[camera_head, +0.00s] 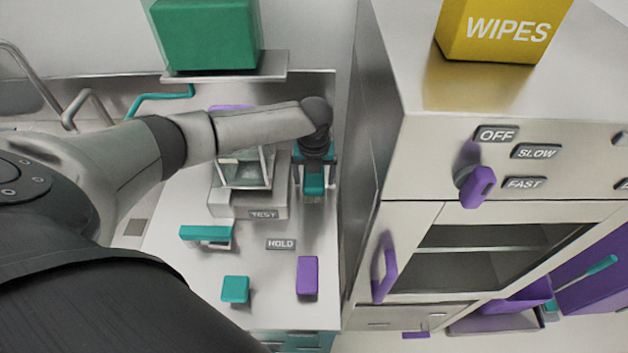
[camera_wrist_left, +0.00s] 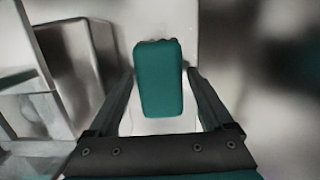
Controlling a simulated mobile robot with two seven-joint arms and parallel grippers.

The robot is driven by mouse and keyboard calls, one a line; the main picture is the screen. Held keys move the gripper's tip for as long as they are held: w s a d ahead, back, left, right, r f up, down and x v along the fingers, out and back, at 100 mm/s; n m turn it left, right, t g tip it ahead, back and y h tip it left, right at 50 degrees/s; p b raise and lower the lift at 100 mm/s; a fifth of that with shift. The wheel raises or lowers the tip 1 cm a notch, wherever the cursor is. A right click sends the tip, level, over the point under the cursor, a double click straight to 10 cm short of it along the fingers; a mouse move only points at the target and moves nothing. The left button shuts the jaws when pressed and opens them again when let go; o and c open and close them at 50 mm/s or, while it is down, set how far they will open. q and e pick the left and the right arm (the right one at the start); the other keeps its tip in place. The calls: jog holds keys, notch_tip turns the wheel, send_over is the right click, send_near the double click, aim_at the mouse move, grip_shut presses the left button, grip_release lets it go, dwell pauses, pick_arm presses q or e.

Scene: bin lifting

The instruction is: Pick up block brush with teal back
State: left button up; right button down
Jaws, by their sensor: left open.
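A block brush with a teal back (camera_wrist_left: 158,80) lies between the fingers of my left gripper (camera_wrist_left: 160,88) in the left wrist view. A dark bumpy fringe shows at its far edge. The fingers are open on both sides of it, with a small gap visible. In the head view my left gripper (camera_head: 313,178) points down over the back right of the counter, and the teal back shows below it (camera_head: 313,187). The brush's underside is hidden. My right gripper is not in view.
A box-like device labelled TEST (camera_head: 228,205) stands close left of the gripper. A teal-topped piece (camera_head: 206,233), a teal block (camera_head: 235,289) and a purple block (camera_head: 307,276) sit nearer on the counter. A tall metal cabinet (camera_head: 440,150) rises on the right.

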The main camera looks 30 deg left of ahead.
pick_arm(q)
jog(key=shift+c, duration=0.3)
jog(key=c, duration=1.1)
jog(key=shift+r, duration=0.1)
jog(key=shift+c, duration=0.2)
notch_tip(320, 180, up, 20)
jog(key=p, duration=0.1)
jog(key=shift+p, duration=0.35)
jog(key=o, duration=0.9)
jog(key=c, duration=0.6)
jog(key=shift+c, duration=0.3)
